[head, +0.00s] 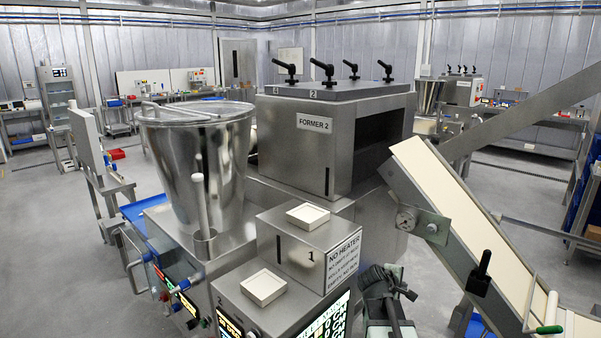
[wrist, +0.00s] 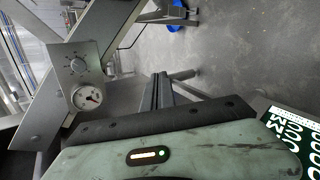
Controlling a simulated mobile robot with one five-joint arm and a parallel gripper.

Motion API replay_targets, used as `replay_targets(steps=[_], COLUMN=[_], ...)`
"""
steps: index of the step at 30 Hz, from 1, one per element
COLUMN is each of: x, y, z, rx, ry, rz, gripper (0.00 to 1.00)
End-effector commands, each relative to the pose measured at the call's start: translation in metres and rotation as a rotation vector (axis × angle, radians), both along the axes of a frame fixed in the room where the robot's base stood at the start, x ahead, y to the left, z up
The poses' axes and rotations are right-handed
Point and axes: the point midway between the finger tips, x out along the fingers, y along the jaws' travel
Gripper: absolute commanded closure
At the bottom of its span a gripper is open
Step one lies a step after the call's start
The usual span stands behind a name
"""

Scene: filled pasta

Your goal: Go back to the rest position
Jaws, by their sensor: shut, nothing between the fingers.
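My gripper (head: 392,284) is low in the middle of the head view, in front of the Former 2 machine (head: 335,135) and left of the sloping conveyor (head: 450,210). In the wrist view, my gripper (wrist: 161,82) shows its dark fingers close together beyond the worn green housing. It is shut and empty, with grey floor behind it. Parts of the fingers are hard to make out in the head view.
A steel hopper (head: 205,165) stands at left. Two small cream trays sit on metal boxes, the upper tray (head: 308,215) and the lower tray (head: 263,287). A lit display (head: 325,318) is close left of my gripper. A dial gauge (wrist: 87,98) shows at left in the wrist view.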

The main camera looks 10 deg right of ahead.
Motion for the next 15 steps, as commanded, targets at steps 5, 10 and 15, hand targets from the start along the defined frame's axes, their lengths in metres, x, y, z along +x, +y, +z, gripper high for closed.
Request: replay_targets(steps=[5,10,15], x=[-0.034,-0.108,-0.147], y=[0.148,0.235,0.265], z=[-0.050,-0.087,-0.092], rx=[0.415,0.809,0.946], ry=[0.016,0.128,0.196], rz=[-0.137,-0.500,-0.808], gripper=[1.00,1.00,1.00])
